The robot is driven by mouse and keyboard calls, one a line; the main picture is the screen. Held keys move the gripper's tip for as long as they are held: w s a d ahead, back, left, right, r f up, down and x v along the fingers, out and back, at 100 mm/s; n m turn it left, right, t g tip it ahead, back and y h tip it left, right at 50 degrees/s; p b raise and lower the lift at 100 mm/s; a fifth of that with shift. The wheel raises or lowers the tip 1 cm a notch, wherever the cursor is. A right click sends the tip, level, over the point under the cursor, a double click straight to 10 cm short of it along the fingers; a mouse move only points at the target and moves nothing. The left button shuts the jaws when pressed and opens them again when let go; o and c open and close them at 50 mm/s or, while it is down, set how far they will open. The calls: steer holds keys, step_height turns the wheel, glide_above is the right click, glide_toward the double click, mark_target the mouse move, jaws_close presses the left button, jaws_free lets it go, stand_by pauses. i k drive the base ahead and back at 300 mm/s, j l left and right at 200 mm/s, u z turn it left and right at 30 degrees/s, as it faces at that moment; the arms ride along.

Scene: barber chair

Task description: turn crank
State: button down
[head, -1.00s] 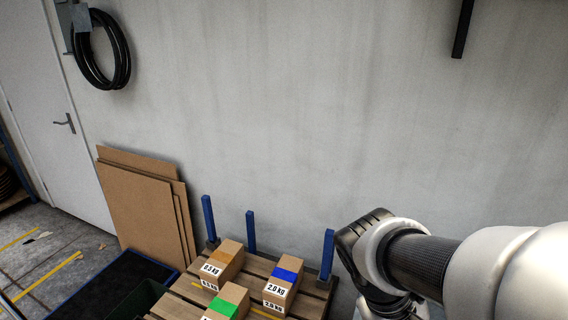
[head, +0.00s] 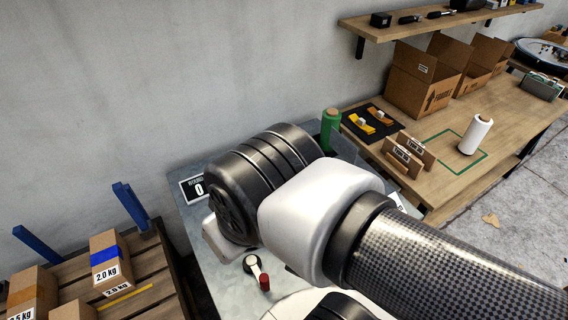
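A small crank (head: 257,270) with a white arm, a dark hub and a red handle knob lies on the grey metal bench top, low in the middle of the head view. My own arm crosses the picture just above and to the right of it, with a gap showing between them. A small black and white display reading 0 (head: 196,188) stands on the same grey top (head: 200,250), partly covered by my arm. My gripper does not show, so its state is hidden.
A pallet (head: 150,262) with boxes (head: 108,258) and blue posts stands at the left. A wooden table (head: 465,185) at the right holds open cartons (head: 420,80), a white roll (head: 475,134) and a tool mat. A shelf (head: 400,28) hangs above. A green roll (head: 331,124) stands behind my arm.

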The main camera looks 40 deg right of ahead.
mark_target(263, 278)
steer(key=k+z, duration=0.1)
steer(key=z, duration=0.85)
steer(key=k+j, duration=0.4)
